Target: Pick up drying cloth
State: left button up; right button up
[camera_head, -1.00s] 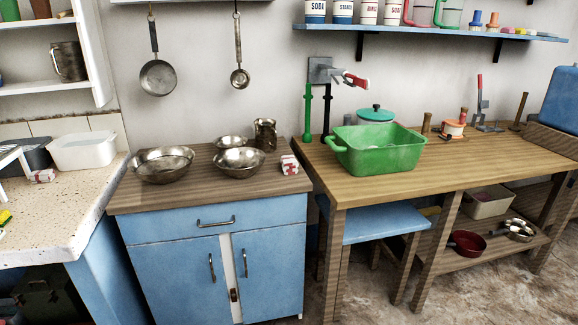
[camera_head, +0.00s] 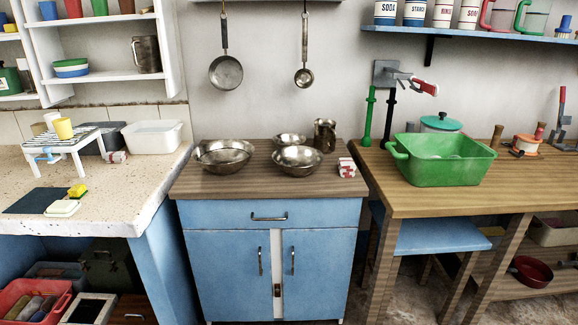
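A small folded red-and-white cloth (camera_head: 346,167) lies at the right end of the wooden top of the blue cabinet, beside the metal bowls. I cannot tell which of the two is the drying cloth. Neither of my grippers is in view.
Metal bowls (camera_head: 223,155) and a metal mug (camera_head: 324,135) stand on the cabinet top (camera_head: 260,185). A green basin (camera_head: 443,160) is on the wooden table at right. A small white rack (camera_head: 66,146) and a white tub (camera_head: 152,136) stand on the left counter (camera_head: 130,190).

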aim_at(347, 167)
jog(key=z, duration=0.35)
jog(key=i, duration=1.05)
